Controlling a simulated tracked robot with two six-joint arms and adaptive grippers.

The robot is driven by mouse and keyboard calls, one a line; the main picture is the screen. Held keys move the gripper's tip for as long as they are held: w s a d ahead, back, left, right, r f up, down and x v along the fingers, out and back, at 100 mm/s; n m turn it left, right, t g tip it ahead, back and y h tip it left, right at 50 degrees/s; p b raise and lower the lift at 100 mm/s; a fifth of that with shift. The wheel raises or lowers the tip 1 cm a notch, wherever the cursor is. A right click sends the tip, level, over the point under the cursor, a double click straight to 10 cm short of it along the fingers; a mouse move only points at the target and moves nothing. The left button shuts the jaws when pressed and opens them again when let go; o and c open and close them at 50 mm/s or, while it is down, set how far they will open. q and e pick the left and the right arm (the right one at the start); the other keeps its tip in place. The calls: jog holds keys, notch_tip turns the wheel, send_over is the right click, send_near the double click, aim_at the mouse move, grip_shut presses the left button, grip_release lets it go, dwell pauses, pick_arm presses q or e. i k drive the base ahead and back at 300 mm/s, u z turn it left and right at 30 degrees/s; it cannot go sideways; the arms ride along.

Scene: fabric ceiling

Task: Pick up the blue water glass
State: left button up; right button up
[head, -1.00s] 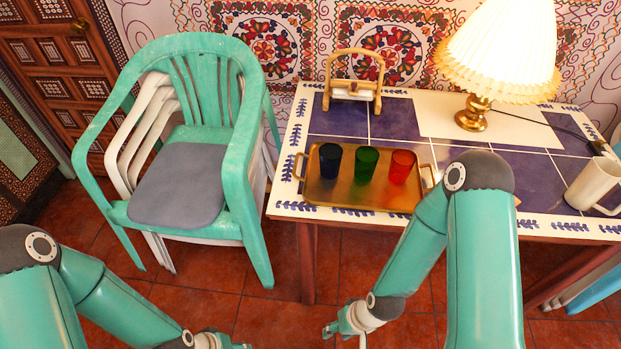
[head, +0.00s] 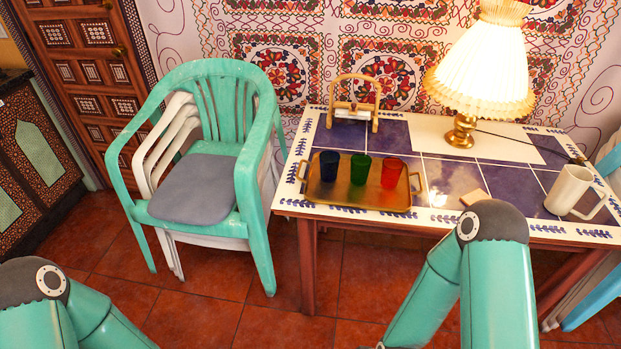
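The blue water glass (head: 330,165) stands upright at the left end of a brass tray (head: 318,196) on the tiled table (head: 512,180). A green glass (head: 360,168) and a red glass (head: 392,172) stand to its right on the same tray. My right arm comes up in front of the table's near edge, right of the tray. Only a small tip of my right gripper (head: 384,346) shows at the bottom edge, too little to tell its state. My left gripper is below the picture; only my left arm shows at the bottom left. Neither gripper is near the glasses.
Stacked chairs, a green one (head: 262,190) on top, stand left of the table. A wooden stand (head: 353,108) is behind the tray. A lamp (head: 462,131), a white mug (head: 567,188) and a small beige block (head: 474,197) are to the right. Red floor is free in front.

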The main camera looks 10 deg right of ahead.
aim_at(329, 160)
jog(key=z, duration=0.15)
jog(key=i, duration=0.9)
